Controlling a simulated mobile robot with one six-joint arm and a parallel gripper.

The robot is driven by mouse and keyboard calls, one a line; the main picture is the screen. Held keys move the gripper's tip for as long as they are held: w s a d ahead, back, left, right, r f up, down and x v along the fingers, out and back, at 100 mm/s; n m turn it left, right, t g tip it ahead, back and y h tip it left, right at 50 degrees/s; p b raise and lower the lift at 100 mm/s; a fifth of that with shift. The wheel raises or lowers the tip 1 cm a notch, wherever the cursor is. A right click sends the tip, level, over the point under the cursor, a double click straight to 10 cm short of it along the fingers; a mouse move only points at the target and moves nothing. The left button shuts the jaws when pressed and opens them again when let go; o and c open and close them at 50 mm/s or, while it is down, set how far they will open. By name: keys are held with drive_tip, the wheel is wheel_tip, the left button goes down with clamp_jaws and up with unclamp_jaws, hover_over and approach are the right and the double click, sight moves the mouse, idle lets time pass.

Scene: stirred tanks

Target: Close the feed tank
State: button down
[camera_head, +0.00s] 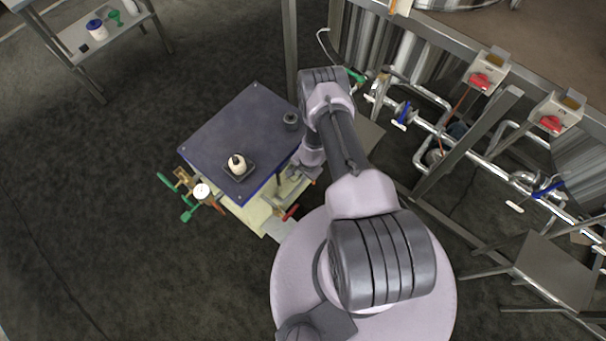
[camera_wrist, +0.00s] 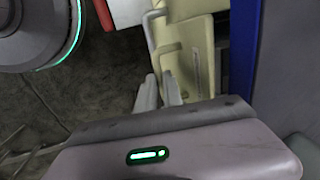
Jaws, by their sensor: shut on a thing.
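A cream box-like body (camera_head: 252,216) sits under a dark blue top (camera_head: 235,125) in the head view; I cannot tell for sure that it is the feed tank. In the wrist view its cream panel (camera_wrist: 195,50) carries a bent grey bar handle (camera_wrist: 152,38). My gripper (camera_wrist: 160,92) has its pale fingers close together at the lower end of this bar, shut on it. In the head view my gripper (camera_head: 306,172) is at the right edge of the blue top, partly hidden by my arm. The exact contact is unclear.
A white vessel (camera_head: 237,163) and a dark knob (camera_head: 290,119) stand on the blue top. A gauge (camera_head: 201,191) and green-handled valves (camera_head: 187,214) stick out left. A red handle (camera_head: 290,212) is near my base. Pipework (camera_head: 425,122) stands right.

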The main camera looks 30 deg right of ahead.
drive_tip(key=shift+w+a, duration=0.25)
drive_tip(key=shift+w, duration=0.75)
drive_tip(key=c, duration=1.5)
unclamp_jaws()
drive_tip(key=s+r+p, duration=0.1)
drive_tip(key=r+p, duration=0.1)
drive_tip(key=r, duration=0.3)
drive_tip(key=s+r+p, duration=0.1)
drive_tip(key=r+p, duration=0.2)
drive_tip(key=r, duration=0.3)
drive_tip(key=s+d+r+p, duration=0.1)
drive_tip(key=r+p, duration=0.1)
drive_tip(key=r, duration=0.4)
drive_tip(key=shift+s+r+p, duration=0.1)
drive_tip(key=shift+s+p, duration=0.1)
drive_tip(key=shift+p, duration=0.1)
